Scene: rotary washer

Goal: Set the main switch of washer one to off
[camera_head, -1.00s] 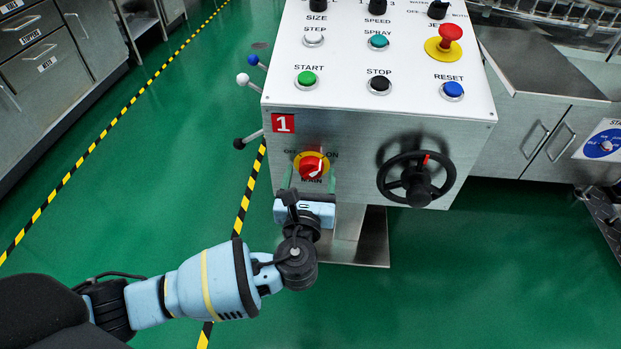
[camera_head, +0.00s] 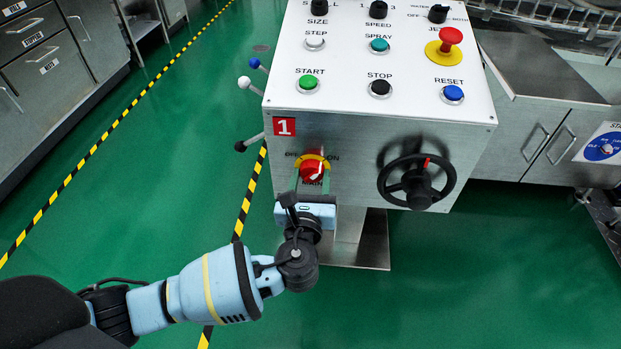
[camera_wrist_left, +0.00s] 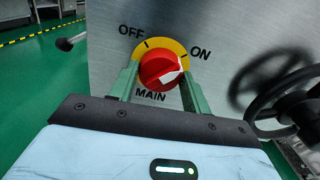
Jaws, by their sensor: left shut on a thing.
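The main switch (camera_head: 312,167) is a red knob on a yellow plate, on the front of the panel box marked with a red 1. It also shows in the left wrist view (camera_wrist_left: 158,70), with OFF at upper left, ON at upper right and MAIN below. The knob's white mark points to the right, towards the ON side. My left gripper (camera_head: 312,176) comes from below, its green fingers (camera_wrist_left: 160,79) on either side of the knob and shut on it. My right gripper is not in view.
A black handwheel (camera_head: 383,190) sits right of the switch on the same face. Levers with blue, white and black balls (camera_head: 243,82) stick out at the left. Buttons and a red emergency knob (camera_head: 451,36) are on top. Green floor is open below.

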